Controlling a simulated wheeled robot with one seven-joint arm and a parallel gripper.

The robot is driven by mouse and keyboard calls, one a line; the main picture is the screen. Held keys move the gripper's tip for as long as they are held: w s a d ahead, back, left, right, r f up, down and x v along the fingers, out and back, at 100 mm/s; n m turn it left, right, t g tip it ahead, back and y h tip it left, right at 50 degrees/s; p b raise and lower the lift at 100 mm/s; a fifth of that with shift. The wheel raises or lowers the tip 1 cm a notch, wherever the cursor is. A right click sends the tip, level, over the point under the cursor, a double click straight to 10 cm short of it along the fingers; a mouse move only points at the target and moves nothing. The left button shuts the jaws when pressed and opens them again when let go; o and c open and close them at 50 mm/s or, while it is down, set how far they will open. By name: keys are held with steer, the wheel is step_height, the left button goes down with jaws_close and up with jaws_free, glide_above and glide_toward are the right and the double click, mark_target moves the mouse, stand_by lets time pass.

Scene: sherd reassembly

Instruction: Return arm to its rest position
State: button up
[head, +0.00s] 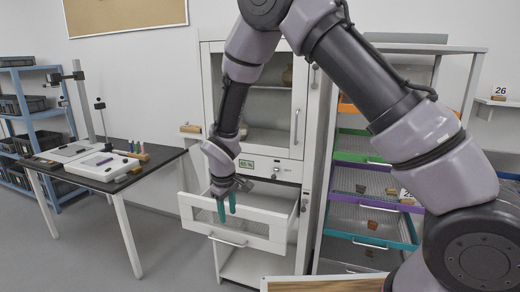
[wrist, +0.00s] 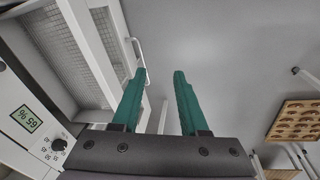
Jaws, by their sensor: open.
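My gripper (head: 226,208) hangs from the arm in front of the white cabinet, with its green fingers pointing down at the open drawer in the head view. In the wrist view my gripper (wrist: 158,90) has its two green fingers apart with nothing between them. My arm arches from the lower right up over the top of the head view and down to the gripper. The white cabinet (head: 208,100) has glass doors above and a pulled-out drawer (head: 245,232) below. I cannot tell from the head view whether the fingers touch the drawer.
A humidity display (wrist: 27,119) reads 65 %. A dark table (head: 95,180) with a white stand and tools is at the left, beside blue shelving (head: 38,128). A rack with coloured trays (head: 360,217) holding several sherds stands right of the cabinet. Floor between table and cabinet is clear.

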steer(key=w+d+r+m+t+y, duration=0.1)
steer(key=d+r+m, duration=0.3)
steer(key=d+r, duration=0.75)
steer(key=w+d+r+m+t+y, duration=0.1)
steer(key=d+r+m, duration=0.3)
steer(key=d+r, duration=0.8)
steer(key=s+d+r+m+t, duration=0.1)
steer(key=s+d+r+m, duration=0.2)
steer(key=s+d+r, duration=0.2)
steer(key=s+d+r+m+t, duration=0.2)
steer(key=s+d+r+m, duration=0.2)
steer(key=s+r, duration=0.5)
steer(key=s+d, duration=0.2)
steer(key=shift+s+d, duration=0.2)
steer(key=shift+s, duration=0.1)
